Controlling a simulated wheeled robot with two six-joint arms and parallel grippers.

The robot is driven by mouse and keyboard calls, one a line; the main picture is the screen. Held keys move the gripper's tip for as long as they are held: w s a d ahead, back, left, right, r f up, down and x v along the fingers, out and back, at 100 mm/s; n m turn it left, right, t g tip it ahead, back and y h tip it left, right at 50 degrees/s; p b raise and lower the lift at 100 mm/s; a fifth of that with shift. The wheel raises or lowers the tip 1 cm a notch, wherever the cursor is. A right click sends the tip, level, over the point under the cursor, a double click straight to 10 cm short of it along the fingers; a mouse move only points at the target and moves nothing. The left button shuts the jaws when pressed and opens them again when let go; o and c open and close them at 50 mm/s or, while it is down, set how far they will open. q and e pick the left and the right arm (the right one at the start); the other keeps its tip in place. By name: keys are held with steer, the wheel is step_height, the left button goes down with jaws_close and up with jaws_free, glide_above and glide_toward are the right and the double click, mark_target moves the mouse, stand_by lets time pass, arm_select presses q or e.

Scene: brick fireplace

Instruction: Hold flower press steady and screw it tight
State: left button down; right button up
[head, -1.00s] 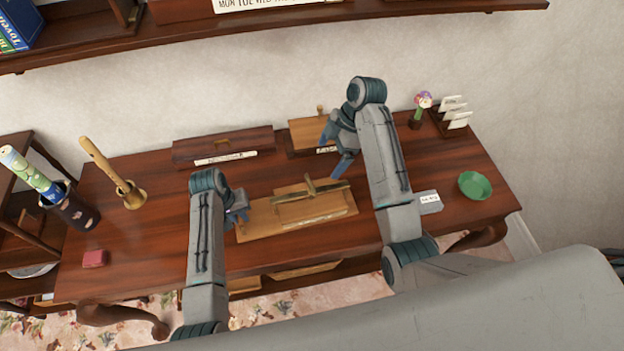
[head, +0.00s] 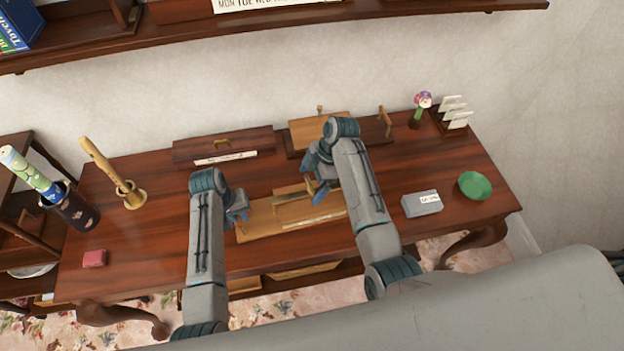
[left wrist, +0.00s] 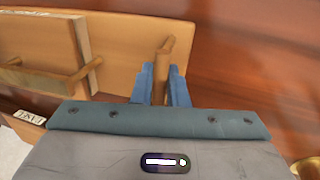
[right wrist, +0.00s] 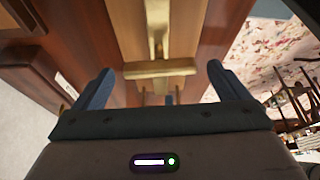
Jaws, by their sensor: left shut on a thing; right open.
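The flower press (head: 262,228) is a light wooden board with a smaller top plate, lying on the desk in the middle. My left gripper (head: 240,213) is shut on a wooden handle (left wrist: 164,62) at the press's left end. My right gripper (head: 316,190) is over the middle of the press, open. In the right wrist view its fingers (right wrist: 160,70) stand apart on either side of the brass-coloured screw bar (right wrist: 161,68), with gaps showing on both sides. In the head view the right arm hides the right part of the press.
Behind the press stand a dark long box (head: 222,147) and a wooden stand (head: 320,130). A brass mortar (head: 133,197) and a red block (head: 94,258) are to the left.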

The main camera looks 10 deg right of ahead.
steer(key=c, duration=1)
steer(key=shift+m, duration=0.4)
steer(key=m+t, duration=0.1)
steer(key=m, duration=0.1)
steer(key=m+t, duration=0.1)
steer(key=m, duration=0.1)
steer(key=shift+s+m+h, duration=0.2)
steer(key=shift+m+h, duration=0.1)
steer(key=shift+m, duration=0.1)
steer(key=m+t, duration=0.1)
steer(key=m, duration=0.2)
steer(key=m+t+h, duration=0.1)
steer(key=m, duration=0.2)
steer(key=shift+s+a+m, duration=0.1)
steer(key=shift+m, duration=0.2)
steer(key=shift+h, duration=0.3)
steer(key=o, duration=1)
